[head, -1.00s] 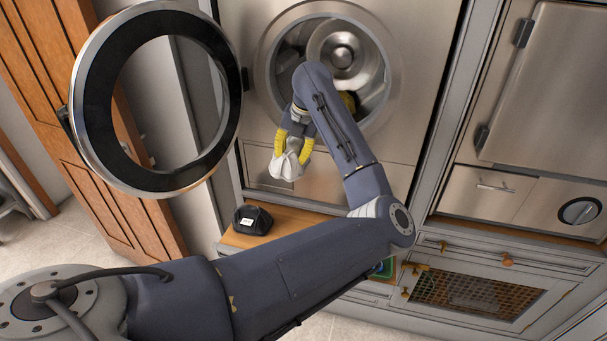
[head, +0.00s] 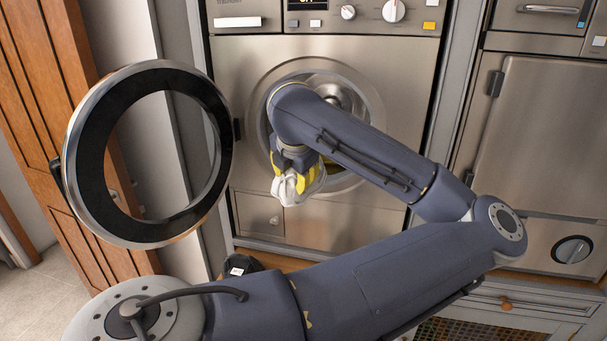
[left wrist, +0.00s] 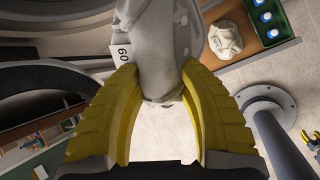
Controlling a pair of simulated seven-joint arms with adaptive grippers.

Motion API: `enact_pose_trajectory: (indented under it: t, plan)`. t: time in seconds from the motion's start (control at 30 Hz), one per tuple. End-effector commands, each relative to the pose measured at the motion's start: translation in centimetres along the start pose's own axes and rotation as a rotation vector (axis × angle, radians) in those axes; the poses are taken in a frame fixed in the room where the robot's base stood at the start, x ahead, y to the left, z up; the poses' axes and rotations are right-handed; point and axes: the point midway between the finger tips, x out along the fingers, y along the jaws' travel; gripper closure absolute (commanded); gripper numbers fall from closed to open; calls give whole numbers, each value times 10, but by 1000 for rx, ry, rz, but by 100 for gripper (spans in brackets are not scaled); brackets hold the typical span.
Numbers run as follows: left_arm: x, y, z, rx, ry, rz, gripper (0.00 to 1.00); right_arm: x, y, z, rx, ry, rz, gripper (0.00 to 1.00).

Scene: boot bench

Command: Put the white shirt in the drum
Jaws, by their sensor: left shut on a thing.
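The white shirt (head: 291,188) is a crumpled bundle hanging from my left gripper (head: 297,174), whose yellow fingers are shut on it. The left wrist view shows the shirt (left wrist: 166,45) pinched between both yellow fingertips (left wrist: 162,78). The gripper and shirt are in front of the lower left rim of the round drum opening, apparently outside it. The steel drum (head: 345,97) is open; my arm hides much of its mouth. A small yellow and dark patch shows low in the opening. My right gripper is not in view.
The round door (head: 84,170) stands swung open at the left. A dark item with a white label (head: 238,266) sits on the wooden bench below, partly behind my arm. In the left wrist view a pale crumpled item (left wrist: 224,38) lies near several blue-topped objects.

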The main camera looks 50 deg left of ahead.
Motion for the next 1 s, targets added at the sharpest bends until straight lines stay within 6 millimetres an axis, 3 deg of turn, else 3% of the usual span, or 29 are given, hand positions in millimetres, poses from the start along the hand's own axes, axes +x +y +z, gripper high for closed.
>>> enact_pose_trajectory:
  t: [0.27, 1.0]
  plan:
    - [7, 4, 9, 9, -31, 11, 100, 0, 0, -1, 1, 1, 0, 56]
    - [59, 30, 72, 8, -30, 11, 100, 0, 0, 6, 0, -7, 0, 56]
